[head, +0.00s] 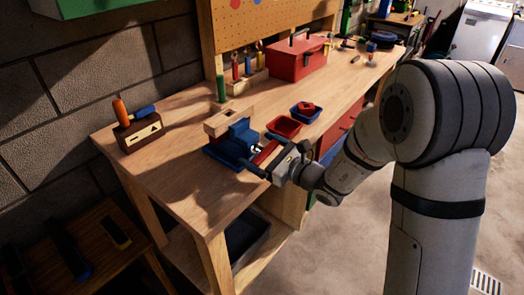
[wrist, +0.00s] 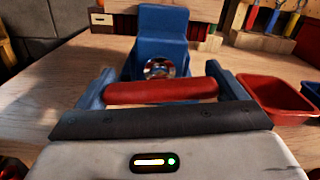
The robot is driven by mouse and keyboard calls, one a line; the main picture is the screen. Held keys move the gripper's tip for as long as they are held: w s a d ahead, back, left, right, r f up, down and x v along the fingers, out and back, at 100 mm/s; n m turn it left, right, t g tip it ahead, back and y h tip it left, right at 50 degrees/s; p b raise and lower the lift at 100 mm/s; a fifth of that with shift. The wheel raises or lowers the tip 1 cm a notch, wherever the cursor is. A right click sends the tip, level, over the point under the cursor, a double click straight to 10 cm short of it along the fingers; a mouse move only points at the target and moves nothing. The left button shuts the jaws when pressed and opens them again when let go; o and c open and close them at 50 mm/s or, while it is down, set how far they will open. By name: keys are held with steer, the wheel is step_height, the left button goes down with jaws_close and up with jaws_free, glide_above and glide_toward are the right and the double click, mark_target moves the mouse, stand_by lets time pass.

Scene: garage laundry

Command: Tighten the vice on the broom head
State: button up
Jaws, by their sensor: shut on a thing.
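The blue vice (head: 238,140) stands near the front edge of the wooden bench. It also shows ahead in the wrist view (wrist: 163,35), with a round metal screw end facing me. A red handle bar (wrist: 160,91) lies level across in front of the screw. My gripper (head: 272,158) is at the vice's front, with its blue fingers at the two ends of the red bar, shut on it. A pale wooden block (head: 222,121), seemingly the broom head, is at the vice's far side. The vice hides part of it, so I cannot tell how firmly it is held.
A red bin (head: 284,126) and a blue bin (head: 305,114) stand right of the vice. A red toolbox (head: 298,60) is farther back. A dark wooden block with tools (head: 139,132) stands at the left end. Bare bench lies left of the vice.

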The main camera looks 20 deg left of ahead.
mark_target(269, 155)
steer(key=shift+m, duration=0.4)
steer(key=o, duration=0.7)
steer(key=shift+b+v, duration=0.5)
steer(key=shift+v, duration=3.45)
